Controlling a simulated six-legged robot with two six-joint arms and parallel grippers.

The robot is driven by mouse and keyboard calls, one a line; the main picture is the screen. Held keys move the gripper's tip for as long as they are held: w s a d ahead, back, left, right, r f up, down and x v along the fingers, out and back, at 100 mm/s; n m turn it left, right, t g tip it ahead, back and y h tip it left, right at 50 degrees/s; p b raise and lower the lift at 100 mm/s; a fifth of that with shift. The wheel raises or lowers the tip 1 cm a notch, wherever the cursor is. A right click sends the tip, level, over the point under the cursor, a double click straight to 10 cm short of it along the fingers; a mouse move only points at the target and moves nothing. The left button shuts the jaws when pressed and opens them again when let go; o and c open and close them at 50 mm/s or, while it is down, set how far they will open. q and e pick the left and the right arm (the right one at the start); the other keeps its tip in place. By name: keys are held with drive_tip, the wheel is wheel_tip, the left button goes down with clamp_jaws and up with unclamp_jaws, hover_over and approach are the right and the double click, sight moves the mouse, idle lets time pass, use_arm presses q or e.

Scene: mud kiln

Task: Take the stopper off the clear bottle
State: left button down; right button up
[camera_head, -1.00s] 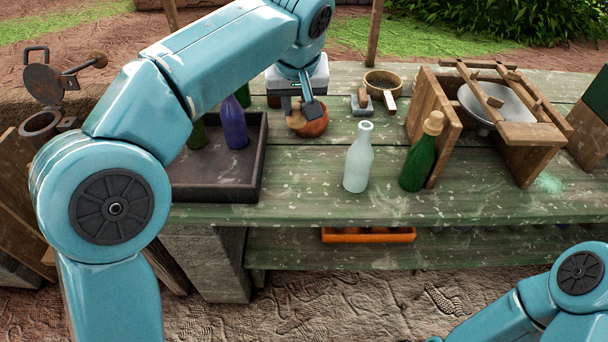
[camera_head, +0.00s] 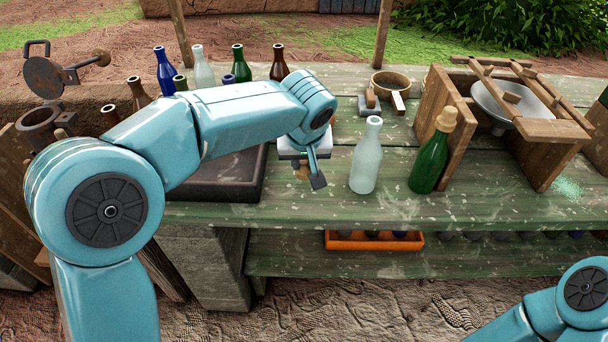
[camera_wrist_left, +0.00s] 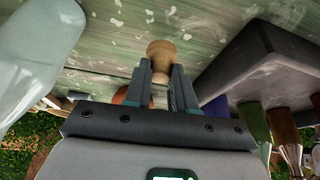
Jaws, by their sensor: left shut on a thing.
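The clear bottle (camera_head: 365,160) stands upright on the green table, its mouth bare. It also shows in the left wrist view (camera_wrist_left: 35,50) at the left. My left gripper (camera_head: 308,178) is to the left of the bottle, apart from it, low over the table's front part. It is shut on a tan stopper (camera_wrist_left: 160,50), whose wide rounded end sticks out past the fingertips. In the head view the stopper is mostly hidden behind the gripper. My right forearm shows at the lower right, but its gripper is out of frame.
A green bottle (camera_head: 432,155) with a tan stopper stands right of the clear bottle, against a wooden rack (camera_head: 455,145). A dark tray (camera_head: 215,190) lies left of my gripper. Several bottles stand behind my arm. Table between tray and clear bottle is largely free.

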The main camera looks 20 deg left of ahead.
sight(304, 168)
use_arm(q)
wheel_tip(304, 168, down, 4)
drive_tip(key=shift+w+f+b, duration=0.1)
drive_tip(key=shift+b, duration=0.25)
drive_tip(key=shift+f, duration=0.1)
drive_tip(key=c, duration=0.9)
unclamp_jaws()
drive_tip(key=shift+c, duration=0.2)
drive_tip(key=shift+r, duration=0.35)
drive_tip(key=p+v, duration=0.2)
drive_tip(key=v, duration=0.9)
drive_tip(key=shift+r, duration=0.3)
